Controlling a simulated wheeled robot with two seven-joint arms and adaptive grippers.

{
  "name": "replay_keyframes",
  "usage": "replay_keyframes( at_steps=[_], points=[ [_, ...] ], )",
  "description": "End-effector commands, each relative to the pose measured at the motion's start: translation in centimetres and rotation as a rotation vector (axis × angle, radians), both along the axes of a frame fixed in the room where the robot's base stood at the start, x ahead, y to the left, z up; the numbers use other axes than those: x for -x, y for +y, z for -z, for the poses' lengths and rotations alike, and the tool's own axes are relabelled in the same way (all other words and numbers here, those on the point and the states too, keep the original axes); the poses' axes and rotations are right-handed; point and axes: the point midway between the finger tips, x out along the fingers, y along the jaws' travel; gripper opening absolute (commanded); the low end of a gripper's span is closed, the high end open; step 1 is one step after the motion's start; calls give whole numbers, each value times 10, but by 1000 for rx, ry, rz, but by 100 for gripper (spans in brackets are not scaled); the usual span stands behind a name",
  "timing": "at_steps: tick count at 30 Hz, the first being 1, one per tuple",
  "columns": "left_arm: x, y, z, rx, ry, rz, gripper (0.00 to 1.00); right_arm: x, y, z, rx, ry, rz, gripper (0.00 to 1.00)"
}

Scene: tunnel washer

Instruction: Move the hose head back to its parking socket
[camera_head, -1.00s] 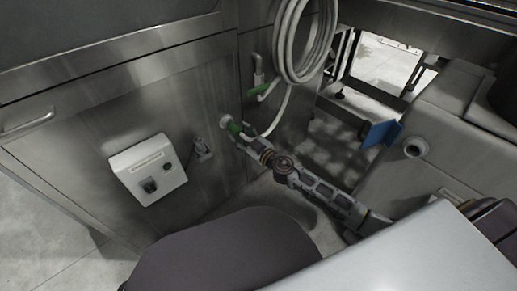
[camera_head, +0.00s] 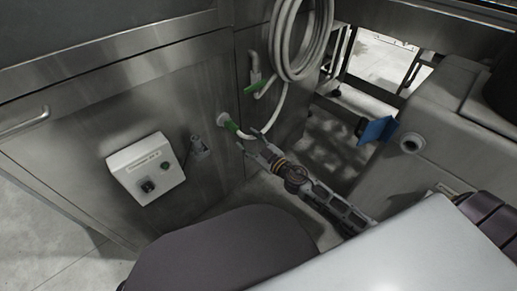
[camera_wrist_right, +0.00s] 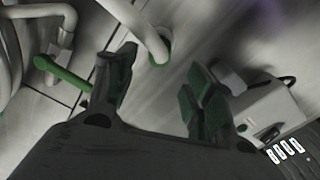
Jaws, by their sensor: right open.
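The hose head, a green collar (camera_head: 231,126) on the end of the white hose, is at a round pale fitting (camera_head: 223,119) on the steel panel. In the right wrist view the white hose (camera_wrist_right: 146,30) ends at a green ring (camera_wrist_right: 160,58) against the panel. The fitting appears to be the socket; how deep the head sits cannot be told. My right gripper (camera_head: 250,145) is open and empty, just right of and below the hose head. In its wrist view, its green-padded fingers (camera_wrist_right: 158,92) are spread, apart from the hose. My left gripper is not in view.
The coiled hose (camera_head: 300,40) hangs above, beside a pipe with a green lever (camera_head: 255,88). A grey bracket (camera_head: 200,147) and white control box (camera_head: 147,169) are left of the hose head. A blue plate (camera_head: 377,130) and grey machine body (camera_head: 440,120) stand right.

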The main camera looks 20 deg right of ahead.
Motion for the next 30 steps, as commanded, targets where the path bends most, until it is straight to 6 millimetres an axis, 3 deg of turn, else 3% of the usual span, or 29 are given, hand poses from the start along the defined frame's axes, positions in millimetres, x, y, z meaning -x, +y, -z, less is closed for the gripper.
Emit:
replay_keyframes(
  at_steps=[18,30],
  points=[
    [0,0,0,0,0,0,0,37,-14,0,-2,1,1,53],
    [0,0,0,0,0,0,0,43,-17,0,1,0,2,53]
  ],
)
